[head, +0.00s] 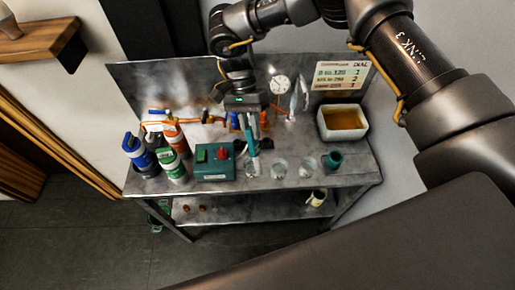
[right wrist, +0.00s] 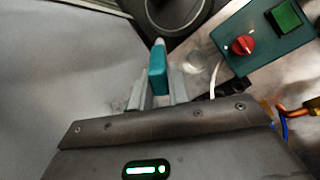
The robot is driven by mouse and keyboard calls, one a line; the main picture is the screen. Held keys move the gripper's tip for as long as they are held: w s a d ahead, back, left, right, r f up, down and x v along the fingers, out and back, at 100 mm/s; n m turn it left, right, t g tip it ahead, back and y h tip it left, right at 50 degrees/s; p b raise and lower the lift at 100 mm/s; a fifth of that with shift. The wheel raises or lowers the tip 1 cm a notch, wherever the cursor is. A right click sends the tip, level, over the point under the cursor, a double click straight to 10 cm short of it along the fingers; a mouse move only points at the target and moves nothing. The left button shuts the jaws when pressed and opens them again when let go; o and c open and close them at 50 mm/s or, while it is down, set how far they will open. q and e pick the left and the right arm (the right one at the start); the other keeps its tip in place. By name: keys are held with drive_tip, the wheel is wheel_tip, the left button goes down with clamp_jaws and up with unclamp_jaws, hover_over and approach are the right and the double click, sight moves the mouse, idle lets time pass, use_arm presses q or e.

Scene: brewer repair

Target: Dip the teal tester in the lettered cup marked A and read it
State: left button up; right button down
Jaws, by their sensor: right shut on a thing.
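My right gripper (head: 248,127) points down over the workbench and is shut on the teal tester (head: 253,141). In the right wrist view the tester (right wrist: 158,70) stands between the two fingers, its pale tip facing away from the palm. In the head view its lower end is at the leftmost clear cup (head: 251,171); I cannot tell whether the tip is inside or just above it. Two more clear cups, a middle one (head: 279,169) and a right one (head: 307,166), stand in the same row. Any letters are too small to read, so I cannot tell which is A. My left gripper is out of view.
A teal box with a red knob (head: 214,162) stands left of the cups. Several bottles (head: 149,155) crowd the bench's left end. A dark teal mug (head: 332,161) stands right of the cups. A white basin of amber liquid (head: 343,122) and a sign (head: 340,76) are behind.

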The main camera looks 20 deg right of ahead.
drive_tip(key=shift+t, duration=0.6)
drive_tip(key=t+b, duration=0.3)
drive_tip(key=shift+s+d+f+t, duration=0.1)
drive_tip(key=shift+f+t, duration=0.2)
drive_tip(key=shift+t+b, duration=0.4)
drive_tip(key=shift+b, duration=0.15)
drive_tip(key=shift+r, duration=0.2)
drive_tip(key=shift+r+t, duration=0.15)
drive_tip(key=shift+t, duration=0.15)
